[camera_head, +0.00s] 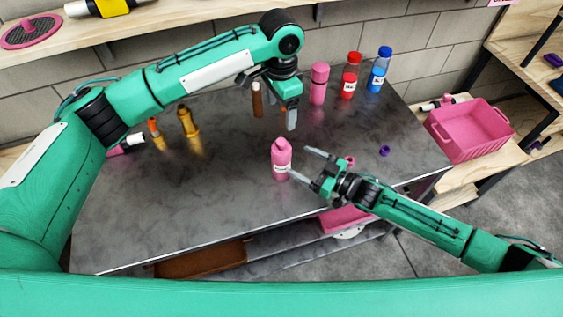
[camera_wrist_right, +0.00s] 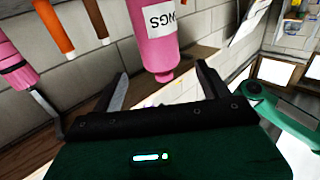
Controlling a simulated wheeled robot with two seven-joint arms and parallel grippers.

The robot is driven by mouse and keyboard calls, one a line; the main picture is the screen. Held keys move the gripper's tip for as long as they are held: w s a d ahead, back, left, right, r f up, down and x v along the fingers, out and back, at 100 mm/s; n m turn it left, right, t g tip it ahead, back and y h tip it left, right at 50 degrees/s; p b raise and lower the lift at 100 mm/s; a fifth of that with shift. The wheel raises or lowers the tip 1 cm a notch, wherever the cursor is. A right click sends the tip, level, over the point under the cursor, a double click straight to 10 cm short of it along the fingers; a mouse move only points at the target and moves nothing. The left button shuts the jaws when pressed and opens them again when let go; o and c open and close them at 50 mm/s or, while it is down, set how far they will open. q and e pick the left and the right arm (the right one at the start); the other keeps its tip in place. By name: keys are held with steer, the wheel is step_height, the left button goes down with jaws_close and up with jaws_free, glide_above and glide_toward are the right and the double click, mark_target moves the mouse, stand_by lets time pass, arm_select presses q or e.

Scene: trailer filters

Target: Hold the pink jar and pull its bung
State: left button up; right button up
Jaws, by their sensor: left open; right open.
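The pink jar (camera_head: 281,160) stands upright on the dark tabletop, with a white label and a narrower pink top. My right gripper (camera_head: 298,162) is open just right of it, its two fingers pointing at the jar and apart from it. In the right wrist view the jar (camera_wrist_right: 152,35) appears inverted, its narrow end between and beyond the open fingers (camera_wrist_right: 162,82). My left gripper (camera_head: 291,122) is open and empty, pointing down above and behind the jar. Its fingers overlap in the head view. I cannot tell the bung's edge from the jar's top.
A pink bottle (camera_head: 318,84), a red bottle (camera_head: 350,76) and a blue bottle (camera_head: 378,70) stand at the back. A brown tube (camera_head: 257,100) and golden bottle (camera_head: 189,123) stand left. A purple ring (camera_head: 384,151) lies right; a pink basket (camera_head: 470,135) is beyond the table.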

mark_target(281, 151)
steer(key=x, duration=0.6)
steer(key=shift+a+r, duration=0.1)
steer(key=shift+a, duration=0.1)
steer(key=shift+x, duration=0.9)
